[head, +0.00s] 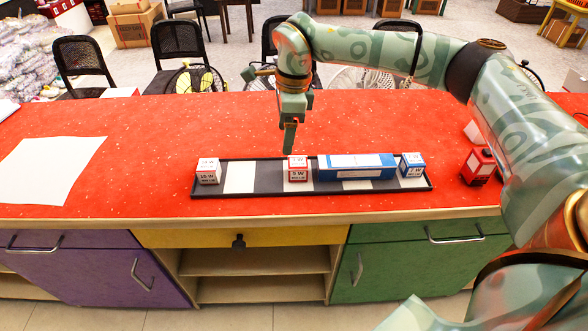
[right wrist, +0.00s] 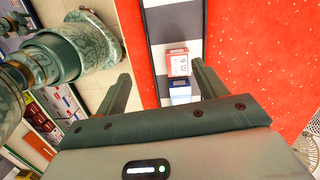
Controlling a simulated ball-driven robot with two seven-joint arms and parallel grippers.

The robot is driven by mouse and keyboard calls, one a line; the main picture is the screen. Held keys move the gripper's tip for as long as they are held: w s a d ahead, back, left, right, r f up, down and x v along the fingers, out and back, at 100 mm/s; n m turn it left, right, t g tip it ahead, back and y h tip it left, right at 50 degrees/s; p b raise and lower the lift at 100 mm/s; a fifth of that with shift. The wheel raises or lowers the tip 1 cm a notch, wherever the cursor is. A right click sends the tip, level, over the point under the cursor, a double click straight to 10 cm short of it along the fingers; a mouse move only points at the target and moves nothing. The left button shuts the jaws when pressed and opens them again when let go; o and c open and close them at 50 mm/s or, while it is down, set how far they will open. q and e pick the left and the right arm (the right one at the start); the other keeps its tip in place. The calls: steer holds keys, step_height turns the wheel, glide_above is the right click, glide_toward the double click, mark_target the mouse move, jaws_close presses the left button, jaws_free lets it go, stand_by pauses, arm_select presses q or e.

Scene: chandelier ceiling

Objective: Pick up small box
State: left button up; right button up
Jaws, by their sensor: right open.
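Several small boxes stand on a long black-and-white tray (head: 270,189) on the red counter. A white box marked 15 W (head: 208,171) is at the tray's left end. A red and white box (head: 297,168) is near the middle; it also shows in the right wrist view (right wrist: 178,64). A long blue and white box (head: 356,161) lies beside it, and a small blue and white box (head: 412,165) stands at the right end. My right gripper (head: 289,147) is open and empty, above and just behind the red and white box. My left gripper is not seen.
A red box (head: 478,167) stands on the counter right of the tray. A white sheet (head: 48,169) lies at the left. Black chairs (head: 178,52) stand behind the counter. The counter (head: 140,150) is clear between sheet and tray.

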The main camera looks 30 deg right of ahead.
step_height(320, 180, up, 2)
steer(key=m+h, duration=0.1)
steer(key=h, duration=0.1)
glide_above(302, 162)
step_height(302, 162, down, 10)
steer(key=b, duration=0.4)
steer(key=shift+s+d, duration=0.15)
steer(key=f+b, duration=0.1)
steer(key=f, duration=0.3)
steer(key=f+b, duration=0.1)
steer(key=f, duration=0.1)
steer(key=shift+w+b, duration=0.25)
steer(key=shift+b, duration=0.1)
steer(key=shift+s+r, duration=0.1)
steer(key=shift+r, duration=0.1)
steer(key=shift+c, duration=0.6)
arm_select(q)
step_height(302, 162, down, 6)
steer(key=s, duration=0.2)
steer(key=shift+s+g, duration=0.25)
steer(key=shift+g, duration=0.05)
arm_select(e)
steer(key=c, duration=1)
